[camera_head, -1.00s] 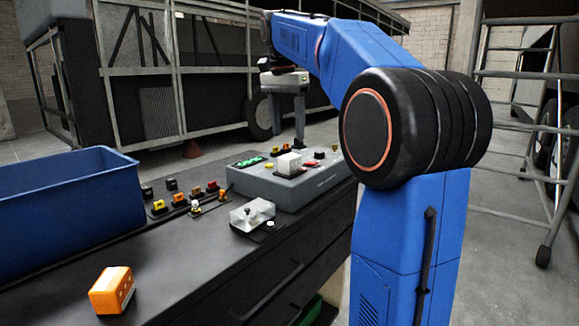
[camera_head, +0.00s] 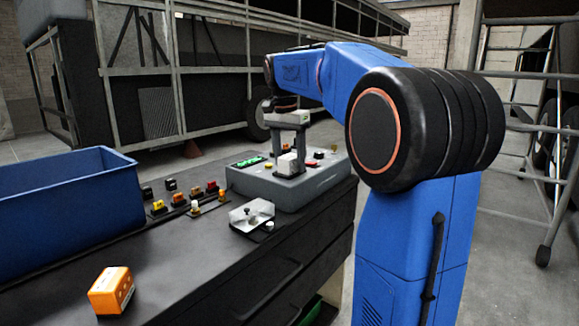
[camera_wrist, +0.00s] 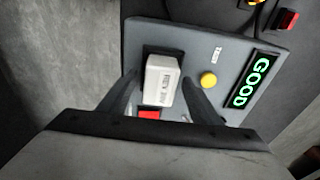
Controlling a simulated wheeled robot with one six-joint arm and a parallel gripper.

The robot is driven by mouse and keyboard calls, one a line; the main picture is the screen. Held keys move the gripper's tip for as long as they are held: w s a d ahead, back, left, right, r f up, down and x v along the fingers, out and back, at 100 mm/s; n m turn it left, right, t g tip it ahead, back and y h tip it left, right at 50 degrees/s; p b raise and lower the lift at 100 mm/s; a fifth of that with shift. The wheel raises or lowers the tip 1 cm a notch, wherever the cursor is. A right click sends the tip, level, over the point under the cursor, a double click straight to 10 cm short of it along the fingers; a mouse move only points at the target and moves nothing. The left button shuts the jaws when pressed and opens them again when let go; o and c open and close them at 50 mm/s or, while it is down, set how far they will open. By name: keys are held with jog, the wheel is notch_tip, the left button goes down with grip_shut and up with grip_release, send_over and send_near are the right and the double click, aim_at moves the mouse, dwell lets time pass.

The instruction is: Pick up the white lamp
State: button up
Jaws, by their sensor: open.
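The white lamp (camera_head: 287,165) is a boxy white block in a black seat on top of the grey test box (camera_head: 315,180). In the wrist view my gripper (camera_wrist: 160,88) has one finger left and one right of the lamp. I cannot tell whether either finger touches it.
The box bears a green GOOD display (camera_wrist: 250,82), a yellow button (camera_wrist: 208,80) and a red part (camera_wrist: 149,113). Several small coloured lamps stand left of it. A clear-covered block (camera_head: 250,214), an orange block (camera_head: 112,290) and a blue bin (camera_head: 70,215) are on the dark bench.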

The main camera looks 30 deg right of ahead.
jog(key=c, duration=1.3)
jog(key=shift+r, duration=0.1)
